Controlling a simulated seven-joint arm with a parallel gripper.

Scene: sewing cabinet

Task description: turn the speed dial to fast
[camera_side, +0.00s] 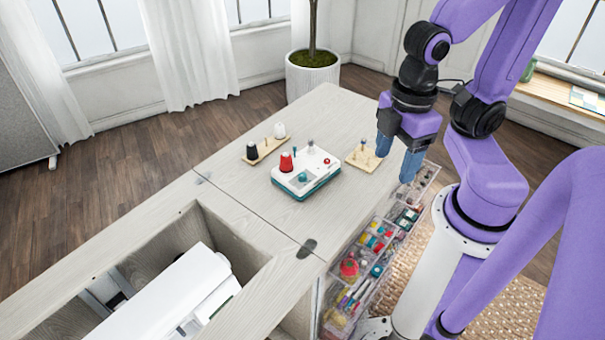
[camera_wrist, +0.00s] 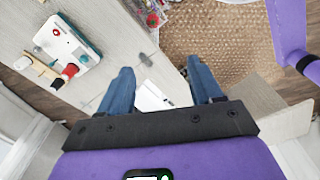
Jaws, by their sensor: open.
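A small white machine with a teal base (camera_side: 318,178) stands on the cabinet top. It carries a red cone spool (camera_side: 286,162), a small teal knob (camera_side: 303,177) and a small red mark; I cannot tell for certain which part is the speed dial or where it points. The machine also shows at the upper left of the wrist view (camera_wrist: 78,40). My gripper (camera_side: 397,157) is open and empty, with blue fingers pointing down. It is to the right of the machine, apart from it, near the cabinet's right edge. In the wrist view its fingers (camera_wrist: 160,75) are spread wide.
A wooden strip with a black spool (camera_side: 252,152) and a white spool (camera_side: 279,131) lies behind the machine. A small pegged board (camera_side: 367,160) lies between machine and gripper. Clear sewing-supply bins (camera_side: 350,268) line the right side. An open cabinet well (camera_side: 165,237) is at front left.

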